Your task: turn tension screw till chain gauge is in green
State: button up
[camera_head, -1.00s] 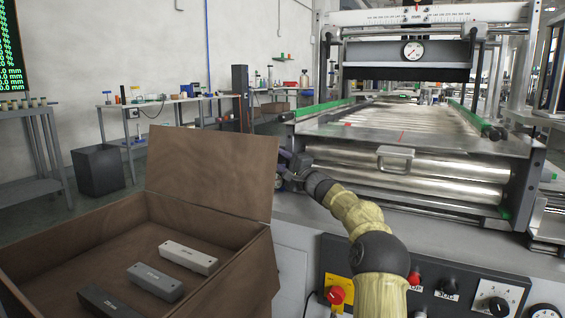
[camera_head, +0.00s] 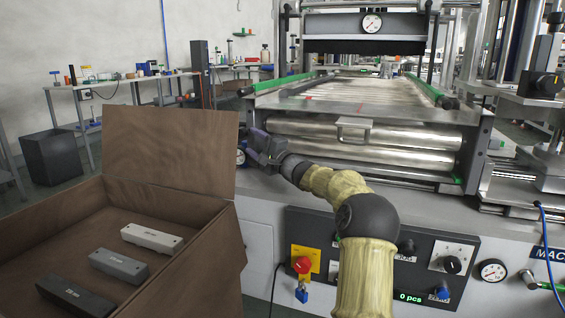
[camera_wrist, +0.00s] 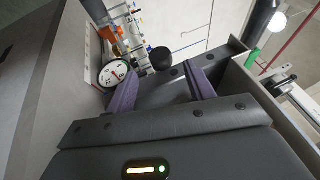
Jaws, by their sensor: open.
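My gripper (camera_head: 256,150) reaches to the machine's left front corner, beside the box lid. In the wrist view its two dark fingers (camera_wrist: 163,86) stand apart with nothing held between them. A round black knob (camera_wrist: 160,58) shows beyond the gap between the fingers, apart from them; it may be the tension screw. A white round gauge (camera_wrist: 112,73) with a red needle is just left of the fingers.
A brown open box (camera_head: 165,215) with labelled bars stands at left, its lid raised close to my gripper. The roller machine (camera_head: 370,135) fills the right. Below is a control panel (camera_head: 380,265) with a red button (camera_head: 303,265). Another gauge (camera_head: 492,270) sits at right.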

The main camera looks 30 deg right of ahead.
jog(key=p+v, duration=0.2)
jog(key=v, duration=1)
jog(key=shift+p, duration=0.35)
jog(key=shift+f, duration=0.1)
